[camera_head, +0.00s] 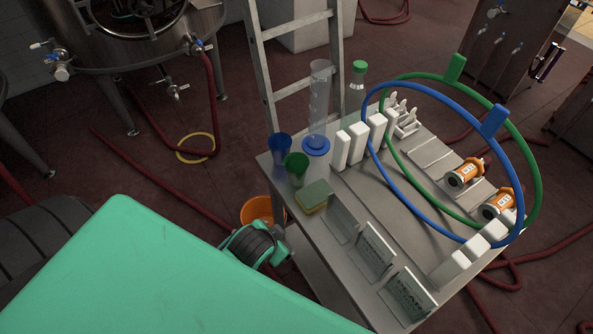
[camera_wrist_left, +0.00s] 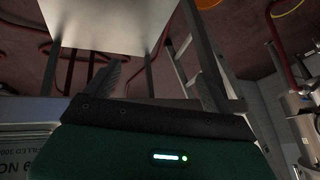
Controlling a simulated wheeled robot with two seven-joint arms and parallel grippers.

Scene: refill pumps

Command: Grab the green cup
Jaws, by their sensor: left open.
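The green cup (camera_head: 297,168) stands upright at the left corner of the grey table (camera_head: 365,260) in the head view. It is beside a blue cup (camera_head: 279,147) and behind a green and yellow sponge (camera_head: 314,196). My left gripper (camera_wrist_left: 158,74) shows in the left wrist view with its dark fingers apart and nothing between them. In the head view, a teal and black part of my left arm is low beside the table's left edge, apart from the cup. My right gripper is not in view.
A clear cylinder with a blue base (camera_head: 317,145) and a green-capped flask (camera_head: 356,90) stand behind the cup. Blue (camera_head: 378,195) and green hoops rise over the table. An orange bucket (camera_head: 257,209) is on the floor, and a ladder (camera_head: 262,75) stands behind.

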